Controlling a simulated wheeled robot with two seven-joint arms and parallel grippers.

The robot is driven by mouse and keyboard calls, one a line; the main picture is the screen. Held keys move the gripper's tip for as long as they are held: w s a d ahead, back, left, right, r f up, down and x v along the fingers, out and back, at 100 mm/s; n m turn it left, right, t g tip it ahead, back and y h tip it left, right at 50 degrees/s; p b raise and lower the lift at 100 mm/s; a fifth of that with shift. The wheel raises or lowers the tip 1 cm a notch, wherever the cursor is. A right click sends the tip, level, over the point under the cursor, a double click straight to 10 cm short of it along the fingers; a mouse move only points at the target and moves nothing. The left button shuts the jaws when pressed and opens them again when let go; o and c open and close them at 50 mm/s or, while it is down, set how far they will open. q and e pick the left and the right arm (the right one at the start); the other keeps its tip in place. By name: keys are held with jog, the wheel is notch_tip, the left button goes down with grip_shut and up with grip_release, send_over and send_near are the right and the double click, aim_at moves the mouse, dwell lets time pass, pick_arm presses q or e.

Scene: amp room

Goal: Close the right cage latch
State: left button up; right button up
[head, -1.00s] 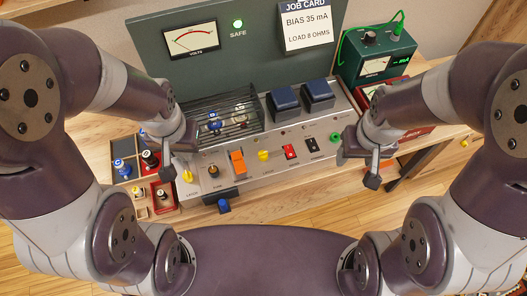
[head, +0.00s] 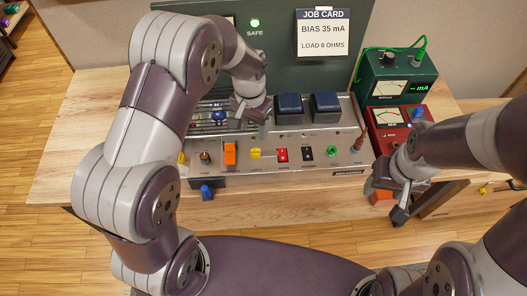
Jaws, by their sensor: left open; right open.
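The right cage latch looks to be the yellow lever (head: 256,153) on the amp's grey front panel, right of the orange switch (head: 230,153). A second yellow lever (head: 182,158) is at the panel's left end, partly hidden by my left arm. The wire cage (head: 205,122) lies low over the tubes, and my arm covers much of it. My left gripper (head: 249,118) is open above the cage's right end, behind the right lever and apart from it. My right gripper (head: 400,208) is open and empty off the amp's right front corner.
Two blue transformers (head: 307,104) stand right of the cage. Red, black and green controls line the panel farther right. A green meter box (head: 388,80) and a red meter box (head: 394,120) stand at right. The bench's left side (head: 70,120) has bare wood.

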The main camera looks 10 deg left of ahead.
aim_at(255, 150)
pick_arm(q)
notch_tip(255, 150, down, 11)
jog(key=shift+d+r+p, duration=0.15)
jog(key=shift+r+p, duration=0.05)
jog(key=shift+p, duration=0.4)
jog(key=shift+f, duration=0.25)
jog(key=shift+c, duration=0.7)
jog(key=c, duration=0.9)
